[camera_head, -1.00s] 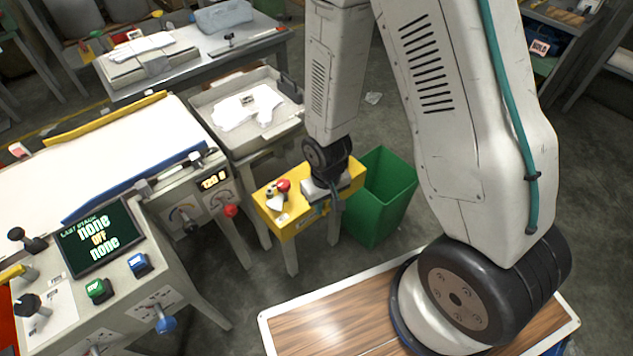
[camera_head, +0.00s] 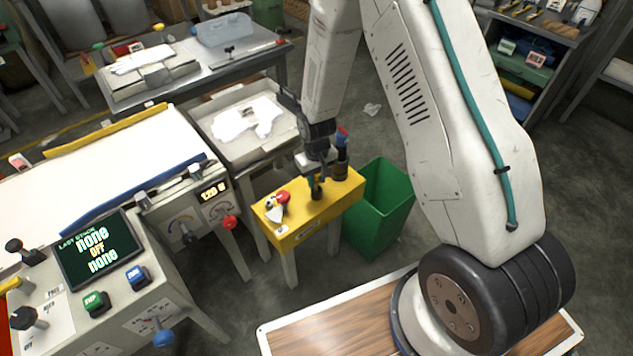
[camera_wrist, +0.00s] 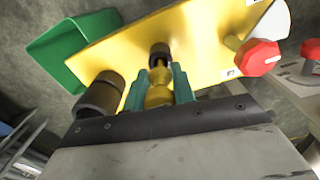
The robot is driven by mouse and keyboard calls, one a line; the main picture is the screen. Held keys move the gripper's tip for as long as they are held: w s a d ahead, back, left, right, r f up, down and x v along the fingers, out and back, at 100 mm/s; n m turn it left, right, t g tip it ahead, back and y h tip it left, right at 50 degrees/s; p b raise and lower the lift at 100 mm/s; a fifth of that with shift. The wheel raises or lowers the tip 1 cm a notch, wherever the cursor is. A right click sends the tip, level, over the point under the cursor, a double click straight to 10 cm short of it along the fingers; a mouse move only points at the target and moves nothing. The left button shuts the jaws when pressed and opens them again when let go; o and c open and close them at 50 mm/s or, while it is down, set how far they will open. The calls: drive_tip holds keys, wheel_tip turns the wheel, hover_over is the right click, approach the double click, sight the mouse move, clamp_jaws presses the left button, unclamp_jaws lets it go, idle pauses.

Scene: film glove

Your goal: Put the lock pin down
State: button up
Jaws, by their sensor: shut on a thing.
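The lock pin (camera_wrist: 158,92), a brass-yellow piece, is between the green fingers of my gripper (camera_wrist: 158,76) in the wrist view. My gripper is shut on it. A small dark round piece (camera_wrist: 160,51) shows just beyond the fingertips; I cannot tell whether the pin touches it. In the head view, my gripper (camera_head: 316,182) points down over the middle of the yellow stand (camera_head: 288,238). The pin is too small to make out there.
A dark cylinder (camera_wrist: 101,93) stands close beside my gripper. A red knob (camera_wrist: 258,57) is on the stand's other side. A green bin (camera_head: 380,215) stands right of the stand. A grey tray table (camera_head: 262,150) with white sheets is behind.

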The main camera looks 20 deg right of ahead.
drive_tip(key=shift+f, duration=0.95)
drive_tip(key=shift+s+f, duration=0.15)
drive_tip(key=shift+f, duration=0.35)
drive_tip(key=o, duration=1)
drive_tip(key=shift+c, duration=0.2)
drive_tip(key=shift+a, duration=0.15)
